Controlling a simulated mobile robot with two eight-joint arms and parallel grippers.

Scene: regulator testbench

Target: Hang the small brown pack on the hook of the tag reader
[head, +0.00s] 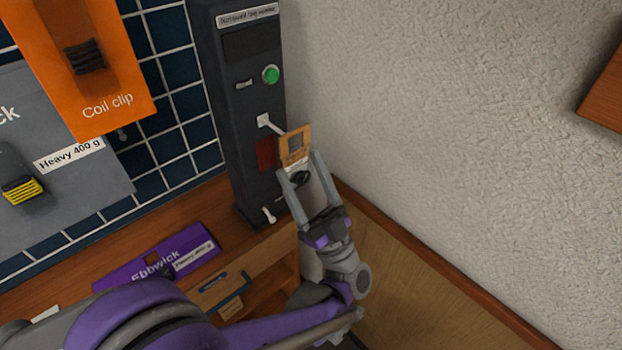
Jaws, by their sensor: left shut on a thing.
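The small brown pack (285,149) is upright in the head view, with a grey square on its face and a pale lower edge. My left gripper (301,165) is below it, shut on its lower part. The tag reader (240,60) is a tall dark column with a green button and a labelled top. Its white hook (274,127) sticks out from a square plate toward the pack. The hook's tip meets the pack's upper left edge in the picture. I cannot tell whether it passes through the pack. My right gripper is not in view.
A second white peg (268,214) sticks out low on the reader. A purple "Ebbwick" pack (130,272) lies on the wooden bench. An orange "Coil clip" pack (88,112) and a grey pack (60,205) are in front of the blue tiles. A pale wall (450,130) is on the right.

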